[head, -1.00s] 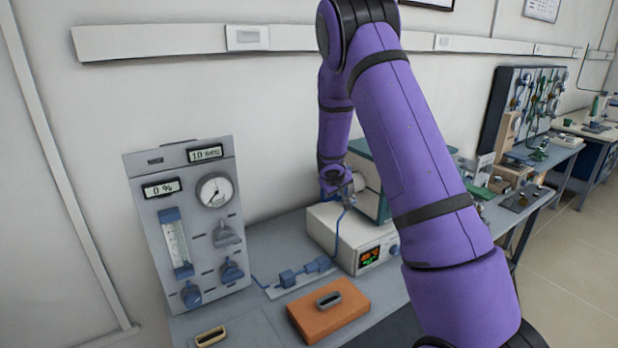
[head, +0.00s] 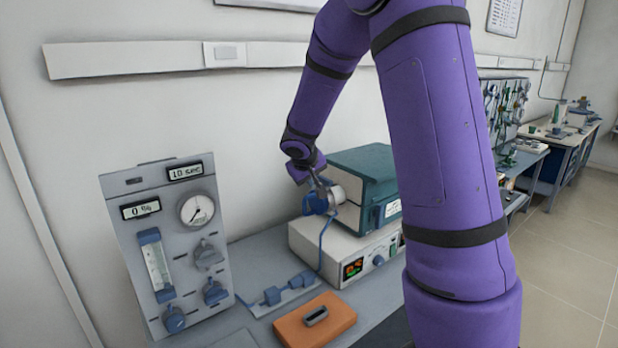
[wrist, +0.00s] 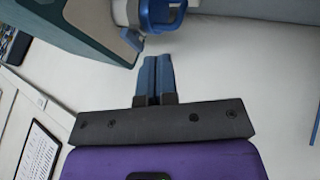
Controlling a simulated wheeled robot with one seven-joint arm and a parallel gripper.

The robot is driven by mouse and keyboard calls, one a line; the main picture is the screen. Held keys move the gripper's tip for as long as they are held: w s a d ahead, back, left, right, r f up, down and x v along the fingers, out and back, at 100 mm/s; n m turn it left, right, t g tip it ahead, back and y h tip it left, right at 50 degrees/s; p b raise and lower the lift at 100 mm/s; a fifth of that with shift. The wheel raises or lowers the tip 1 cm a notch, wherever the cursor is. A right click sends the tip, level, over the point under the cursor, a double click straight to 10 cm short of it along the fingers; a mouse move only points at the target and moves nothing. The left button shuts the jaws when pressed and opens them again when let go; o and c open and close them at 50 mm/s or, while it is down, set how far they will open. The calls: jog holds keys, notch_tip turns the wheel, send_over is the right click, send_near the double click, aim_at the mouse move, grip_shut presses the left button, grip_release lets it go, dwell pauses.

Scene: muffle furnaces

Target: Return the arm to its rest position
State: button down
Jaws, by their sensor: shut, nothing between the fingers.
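My gripper (wrist: 158,72) is shut, its two blue fingers side by side with nothing between them. In the head view my purple arm reaches up, over and down to the left side of the tube furnace. My wrist there is close to a blue fitting (head: 317,203) on the furnace's white cylindrical end (head: 350,188). In the wrist view the blue fitting (wrist: 163,14) is just beyond the fingertips, with a visible gap. The furnace (head: 370,168) has a teal top and sits on a pale control box (head: 325,255).
A grey gas panel (head: 175,240) with a gauge and knobs stands at left. An orange block (head: 315,320) with a handle and a blue tube connector (head: 285,290) lie on the bench before the furnace. More benches (head: 560,150) stand at the far right. The wall is close behind.

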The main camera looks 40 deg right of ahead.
jog(key=s+a+r+y, duration=0.1)
jog(key=s+a+r, duration=0.2)
jog(key=s+r, duration=0.35)
jog(key=s+a+r, duration=0.4)
jog(key=s+r, duration=0.1)
jog(key=s, duration=0.3)
jog(key=s+a+r+y, duration=0.1)
jog(key=s+a, duration=0.4)
jog(key=s, duration=0.5)
jog(key=s+a+r+y, duration=0.1)
jog(key=s+a+y, duration=0.2)
jog(key=s, duration=0.6)
jog(key=shift+s+a+r+n+y, duration=0.3)
jog(key=shift+s+a+n, duration=0.1)
jog(key=shift+a, duration=0.65)
jog(key=shift+w, duration=0.1)
